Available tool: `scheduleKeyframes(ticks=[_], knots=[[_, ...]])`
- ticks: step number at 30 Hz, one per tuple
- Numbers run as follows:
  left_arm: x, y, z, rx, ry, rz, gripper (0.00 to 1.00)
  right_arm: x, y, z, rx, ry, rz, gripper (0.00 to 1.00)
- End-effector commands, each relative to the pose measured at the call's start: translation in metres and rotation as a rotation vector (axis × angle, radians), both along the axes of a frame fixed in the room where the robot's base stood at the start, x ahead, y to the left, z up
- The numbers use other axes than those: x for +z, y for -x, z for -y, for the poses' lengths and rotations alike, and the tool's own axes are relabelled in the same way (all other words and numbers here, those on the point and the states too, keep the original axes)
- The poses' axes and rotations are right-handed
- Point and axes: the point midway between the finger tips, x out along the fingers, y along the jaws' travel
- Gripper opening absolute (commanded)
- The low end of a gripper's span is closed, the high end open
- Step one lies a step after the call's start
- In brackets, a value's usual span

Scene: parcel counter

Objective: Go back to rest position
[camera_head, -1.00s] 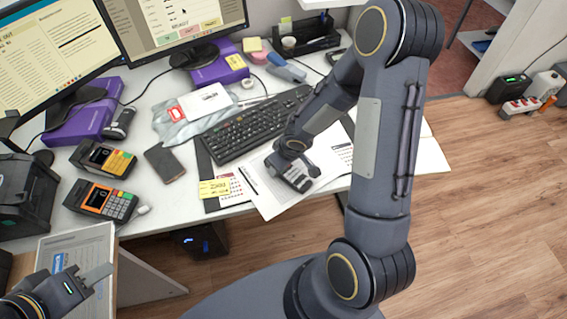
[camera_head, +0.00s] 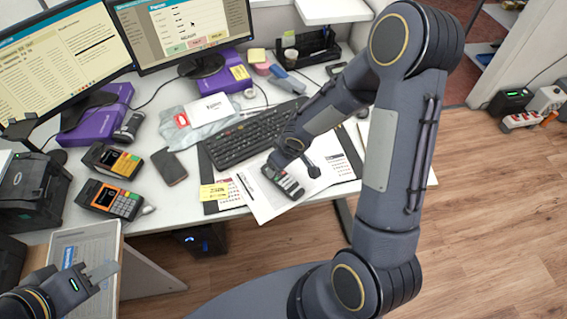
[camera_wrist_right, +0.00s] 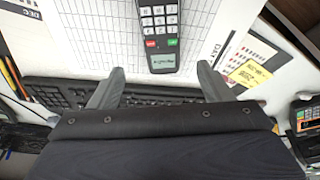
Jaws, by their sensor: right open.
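My right gripper (camera_head: 305,161) is above the paper sheets on the desk. The right wrist view shows its two fingers (camera_wrist_right: 158,85) spread wide with nothing between them. A dark handheld keypad device (camera_head: 282,181) lies on a printed sheet beside this gripper. It also shows in the wrist view (camera_wrist_right: 160,40), beyond the fingertips and apart from them. My left gripper (camera_head: 100,272) is at the lower left, over a box with a white printed top. A grey finger shows, but its opening is unclear.
A black keyboard (camera_head: 245,138) lies behind the sheets. Two monitors (camera_head: 180,30) stand at the back.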

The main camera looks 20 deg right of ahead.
Motion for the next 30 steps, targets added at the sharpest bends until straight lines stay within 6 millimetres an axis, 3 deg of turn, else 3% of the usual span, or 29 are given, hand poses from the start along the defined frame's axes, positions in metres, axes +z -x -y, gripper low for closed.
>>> scheduleKeyframes(ticks=[11, 14, 16, 23, 30], knots=[[0.0, 0.0, 0.0, 0.0, 0.0, 0.0, 0.36, 0.005, 0.0, 0.002, -0.009, 0.001, 0.006, 0.72], [0.0, 0.0, 0.0, 0.0, 0.0, 0.0, 0.36, 0.027, 0.004, 0.011, -0.055, 0.005, 0.022, 0.72], [0.0, 0.0, 0.0, 0.0, 0.0, 0.0, 0.36, 0.053, 0.012, 0.021, -0.108, 0.006, 0.037, 0.72], [0.0, 0.0, 0.0, 0.0, 0.0, 0.0, 0.36, 0.142, 0.076, 0.039, -0.314, -0.072, 0.068, 0.72], [0.0, 0.0, 0.0, 0.0, 0.0, 0.0, 0.36, 0.195, 0.159, 0.018, -0.414, -0.264, 0.087, 0.72]])
